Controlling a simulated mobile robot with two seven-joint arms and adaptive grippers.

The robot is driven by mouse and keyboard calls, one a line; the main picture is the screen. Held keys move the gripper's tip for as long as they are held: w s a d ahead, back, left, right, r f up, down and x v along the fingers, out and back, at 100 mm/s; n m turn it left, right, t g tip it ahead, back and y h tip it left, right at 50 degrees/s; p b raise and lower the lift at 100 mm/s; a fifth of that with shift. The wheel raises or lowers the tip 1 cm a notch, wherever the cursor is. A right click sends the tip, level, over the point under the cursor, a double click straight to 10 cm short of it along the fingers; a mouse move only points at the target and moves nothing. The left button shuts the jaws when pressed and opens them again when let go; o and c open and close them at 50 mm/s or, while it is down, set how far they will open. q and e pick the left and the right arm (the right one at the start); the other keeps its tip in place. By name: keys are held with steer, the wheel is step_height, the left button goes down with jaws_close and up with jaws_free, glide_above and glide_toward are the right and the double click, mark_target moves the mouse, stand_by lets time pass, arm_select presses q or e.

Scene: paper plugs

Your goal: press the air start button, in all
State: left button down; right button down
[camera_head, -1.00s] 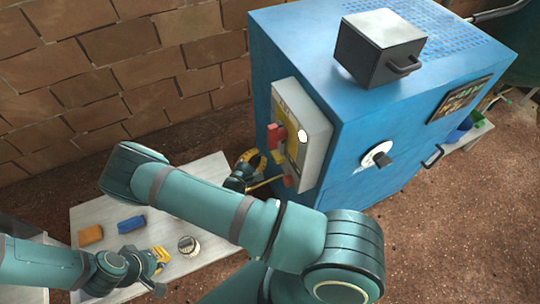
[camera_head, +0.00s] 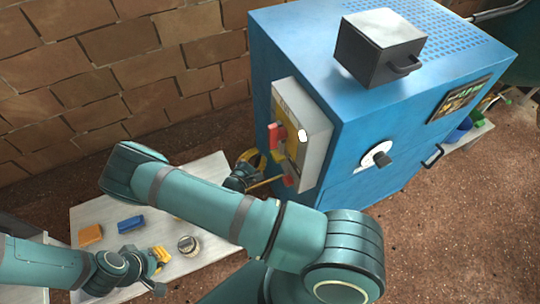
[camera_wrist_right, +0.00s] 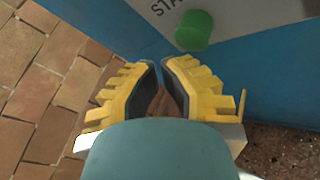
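The green button (camera_wrist_right: 194,30) sticks out of a pale panel near the top of the right wrist view, beside letters reading "STA", cut off by the frame. My right gripper (camera_wrist_right: 159,64) has yellow ribbed fingers with dark pads; a narrow gap shows between them, with nothing held. Its tips appear below and left of the button, apart from it in the picture. In the head view my right gripper (camera_head: 262,172) is beside the panel (camera_head: 316,140) on the blue machine; I cannot make out the button there. My left gripper (camera_head: 160,258) is low over the table; its opening is unclear.
The blue machine (camera_head: 365,140) carries a dark box (camera_head: 378,50) on top and a dial (camera_head: 377,157) on its front. The pale table (camera_head: 200,262) holds an orange block (camera_head: 90,235), a blue block (camera_head: 131,224) and a round container (camera_head: 188,244). A brick wall (camera_head: 120,80) stands behind.

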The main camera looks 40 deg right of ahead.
steer(key=shift+d, duration=0.1)
steer(key=shift+s+d, duration=0.1)
steer(key=shift+d, duration=0.2)
steer(key=shift+s+d+p, duration=0.1)
steer(key=shift+d+p, duration=0.2)
steer(key=shift+d, duration=0.2)
stand_by(1.0)
stand_by(0.4)
steer(key=shift+w+a, duration=0.2)
steer(key=shift+a, duration=0.7)
steer(key=shift+a, duration=0.15)
steer(key=a, duration=0.2)
steer(key=w+a, duration=0.1)
steer(key=a, duration=0.1)
steer(key=shift+w+a+b, duration=0.1)
steer(key=shift+a+b, duration=0.2)
steer(key=shift+b, duration=0.1)
stand_by(0.3)
